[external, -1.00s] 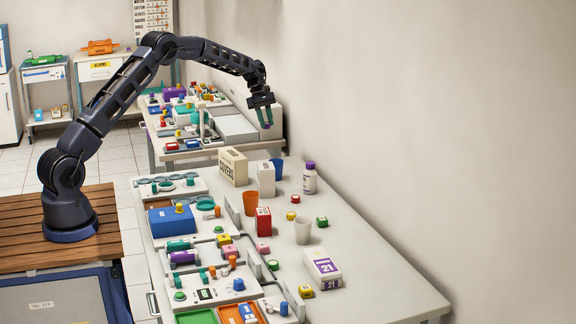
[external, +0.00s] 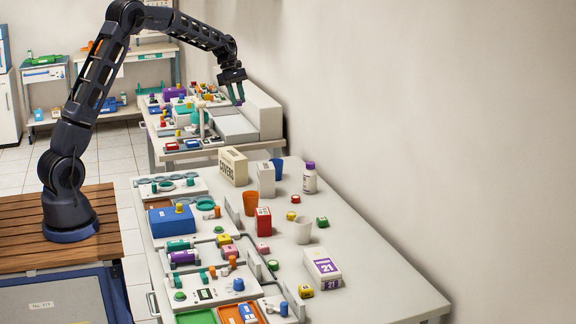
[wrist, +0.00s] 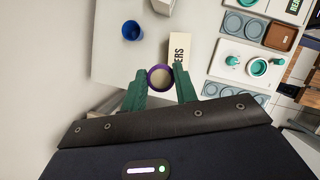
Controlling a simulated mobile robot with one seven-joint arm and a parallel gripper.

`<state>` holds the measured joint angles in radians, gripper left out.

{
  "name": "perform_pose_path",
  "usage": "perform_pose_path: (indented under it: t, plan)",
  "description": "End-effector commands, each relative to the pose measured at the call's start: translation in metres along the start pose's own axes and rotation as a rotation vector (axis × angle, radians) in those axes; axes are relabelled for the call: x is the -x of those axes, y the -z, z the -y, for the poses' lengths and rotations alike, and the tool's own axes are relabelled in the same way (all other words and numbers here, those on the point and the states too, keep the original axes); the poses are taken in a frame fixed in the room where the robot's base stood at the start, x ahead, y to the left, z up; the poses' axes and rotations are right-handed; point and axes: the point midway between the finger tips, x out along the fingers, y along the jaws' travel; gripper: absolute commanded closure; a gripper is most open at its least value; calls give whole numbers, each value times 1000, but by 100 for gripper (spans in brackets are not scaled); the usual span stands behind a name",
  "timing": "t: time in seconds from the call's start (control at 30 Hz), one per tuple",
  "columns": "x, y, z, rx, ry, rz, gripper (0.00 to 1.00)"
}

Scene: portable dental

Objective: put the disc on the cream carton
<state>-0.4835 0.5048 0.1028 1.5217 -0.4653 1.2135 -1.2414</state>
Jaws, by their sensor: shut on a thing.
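My gripper (wrist: 160,88) is shut on the disc, a round piece with a purple rim and a pale middle (wrist: 160,67), held between the green fingertips. In the external view my gripper (external: 238,97) is raised in the air, and the disc is too small there to make out clearly. The cream carton (external: 233,168), lettered COVERS, stands upright at the far end of the near table. In the wrist view the carton (wrist: 181,47) shows just beyond the disc, partly hidden by it and a finger. The disc is apart from the carton.
A blue cup (external: 276,169) and a white box (external: 266,180) stand close to the carton. An orange cup (external: 250,203) and a red box (external: 263,222) stand nearer. A second cluttered table is behind. The wall borders the right side.

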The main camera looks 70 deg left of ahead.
Motion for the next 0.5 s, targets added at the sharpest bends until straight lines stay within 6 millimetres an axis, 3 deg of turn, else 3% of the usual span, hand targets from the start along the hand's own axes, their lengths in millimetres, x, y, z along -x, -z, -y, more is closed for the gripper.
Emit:
perform_pose_path:
  t: [0.1, 0.27, 0.37, 0.5]
  plan:
    - [8, -2, 19, 9, -4, 3, 92]
    - [13, -3, 32, 16, -6, 4, 92]
    - [6, 0, 34, 18, -6, 5, 92]
    - [-17, 10, 34, 18, -5, 5, 92]
